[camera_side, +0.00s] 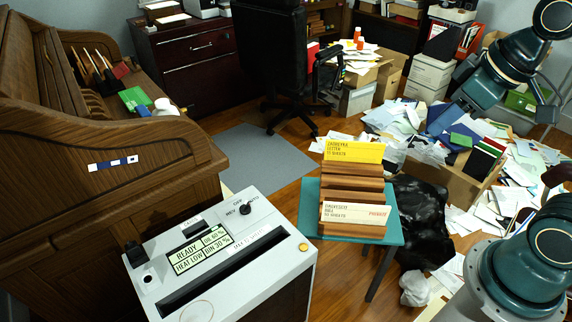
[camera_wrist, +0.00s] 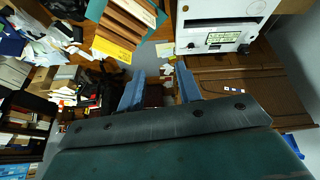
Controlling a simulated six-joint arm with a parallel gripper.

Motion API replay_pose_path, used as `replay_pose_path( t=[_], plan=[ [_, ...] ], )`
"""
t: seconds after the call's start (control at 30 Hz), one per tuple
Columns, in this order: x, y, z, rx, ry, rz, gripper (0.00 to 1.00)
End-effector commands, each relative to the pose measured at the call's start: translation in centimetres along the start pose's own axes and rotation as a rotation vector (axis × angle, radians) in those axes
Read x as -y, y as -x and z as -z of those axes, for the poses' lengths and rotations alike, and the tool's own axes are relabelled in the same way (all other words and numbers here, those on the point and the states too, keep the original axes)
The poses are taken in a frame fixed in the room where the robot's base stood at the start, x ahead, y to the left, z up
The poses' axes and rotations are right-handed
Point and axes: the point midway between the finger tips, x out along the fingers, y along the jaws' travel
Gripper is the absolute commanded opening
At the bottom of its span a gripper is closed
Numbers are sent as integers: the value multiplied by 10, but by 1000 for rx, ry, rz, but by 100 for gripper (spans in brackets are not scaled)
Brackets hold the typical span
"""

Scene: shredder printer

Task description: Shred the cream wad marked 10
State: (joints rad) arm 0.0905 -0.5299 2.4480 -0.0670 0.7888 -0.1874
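A cream wad of paper (camera_side: 355,214) with dark and red print stands in the front slot of a wooden rack (camera_side: 352,184); I cannot read a 10 on it. A yellow wad (camera_side: 354,151) stands in the back slot; it also shows in the wrist view (camera_wrist: 112,49). The grey shredder (camera_side: 226,260) stands left of the rack, its display showing READY, HEAT LOW and BIN 30%. It is at the upper right of the wrist view (camera_wrist: 222,24). My gripper (camera_wrist: 160,92) is open and empty, apart from the rack and the shredder.
The rack sits on a teal stool (camera_side: 311,218). A black bag (camera_side: 421,222) and a crumpled white thing (camera_side: 415,288) lie to its right. Loose papers and boxes fill the right side. A wooden roll-top desk (camera_side: 110,165) stands at left, and an office chair (camera_side: 275,50) behind.

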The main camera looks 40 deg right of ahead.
Motion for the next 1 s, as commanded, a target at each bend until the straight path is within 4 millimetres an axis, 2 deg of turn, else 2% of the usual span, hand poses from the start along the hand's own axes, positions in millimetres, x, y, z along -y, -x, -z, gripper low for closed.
replay_pose_path(
  t=[0.2, 0.5, 0.7, 1.0],
  plan=[
    [-15, -34, 22, 41, 98, 27, 35],
    [-38, -86, 44, 70, 224, 82, 35],
    [-55, -124, 51, 77, 296, 126, 35],
    [-82, -186, 50, 69, 387, 195, 35]
  ],
)
